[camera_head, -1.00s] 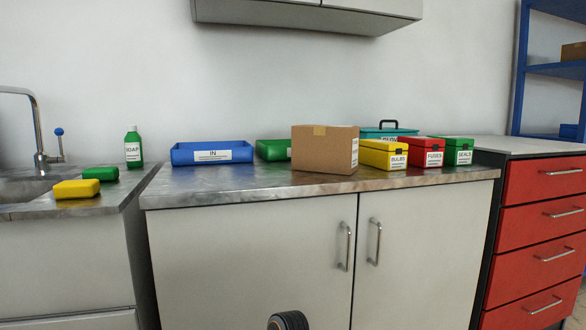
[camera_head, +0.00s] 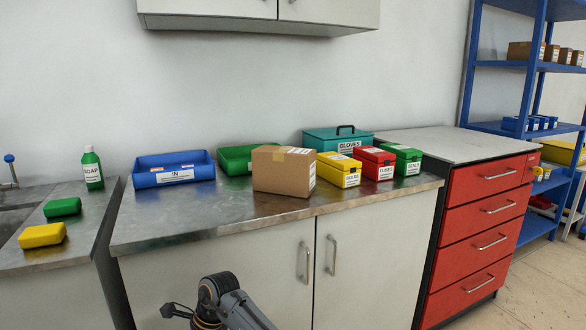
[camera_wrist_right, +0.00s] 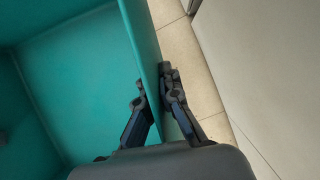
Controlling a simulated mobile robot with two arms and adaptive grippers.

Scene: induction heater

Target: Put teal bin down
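The teal bin (camera_wrist_right: 75,85) fills the left of the right wrist view, with its inside floor and walls showing. My right gripper (camera_wrist_right: 154,90) has one finger inside the bin and one outside, shut on the bin's side wall. Pale floor tiles show below, beside the wall. The bin is not visible in the head view. Part of one of my arms shows at the bottom of the head view; I cannot tell which arm. My left gripper cannot be made out.
The metal counter (camera_head: 240,222) has free room along its front left. On it stand a blue IN tray (camera_head: 174,178), green tray (camera_head: 235,170), cardboard box (camera_head: 284,182), teal GLOVES box (camera_head: 338,146), and yellow (camera_head: 338,181), red (camera_head: 374,172) and green (camera_head: 402,167) boxes. Red drawers (camera_head: 484,210) stand right.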

